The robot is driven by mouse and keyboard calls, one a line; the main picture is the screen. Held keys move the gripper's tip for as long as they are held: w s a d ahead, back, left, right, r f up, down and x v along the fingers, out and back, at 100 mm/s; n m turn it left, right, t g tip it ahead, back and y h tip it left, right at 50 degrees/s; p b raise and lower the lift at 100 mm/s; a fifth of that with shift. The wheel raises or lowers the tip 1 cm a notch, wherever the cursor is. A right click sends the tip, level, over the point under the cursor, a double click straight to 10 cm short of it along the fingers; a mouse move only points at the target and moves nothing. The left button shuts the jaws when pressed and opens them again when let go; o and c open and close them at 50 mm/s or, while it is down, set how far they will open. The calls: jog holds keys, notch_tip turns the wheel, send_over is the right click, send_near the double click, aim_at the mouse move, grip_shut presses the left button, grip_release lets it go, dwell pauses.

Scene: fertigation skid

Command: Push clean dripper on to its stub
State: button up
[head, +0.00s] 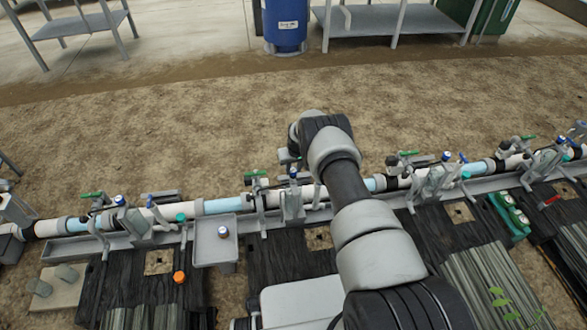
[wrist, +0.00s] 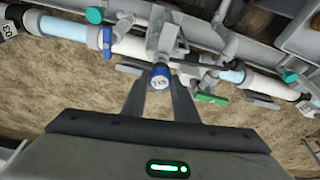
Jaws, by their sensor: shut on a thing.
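The dripper (wrist: 160,77), a blue cap with a pale lettered face, sits between the fingertips of my gripper (wrist: 160,84) in the wrist view. The gripper is shut on it. The dripper is in line with a grey fitting (wrist: 163,40) on the white pipe; whether it touches or is seated on a stub there cannot be told, as its far side is hidden. In the head view my gripper is mostly hidden behind my arm, near the pipe.
The white and pale blue pipe (head: 224,205) runs across the view, with green-handled valves (head: 256,174) and other blue caps (head: 119,200). A green lever (wrist: 211,99) is close to the right finger. An orange cap (head: 179,277) lies on the black mat. Bare soil lies behind.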

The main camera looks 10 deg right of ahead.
aim_at(294, 172)
jog(key=shift+f, duration=0.2)
jog(key=shift+s+f, duration=0.1)
jog(key=shift+f, duration=0.1)
jog(key=shift+f, duration=0.25)
jog(key=shift+f, duration=0.25)
jog(key=shift+f, duration=0.65)
dwell(1.2)
jog(key=o, duration=1.1)
jog(key=shift+c, duration=0.2)
notch_tip(294, 172, up, 9)
jog(key=p, duration=0.6)
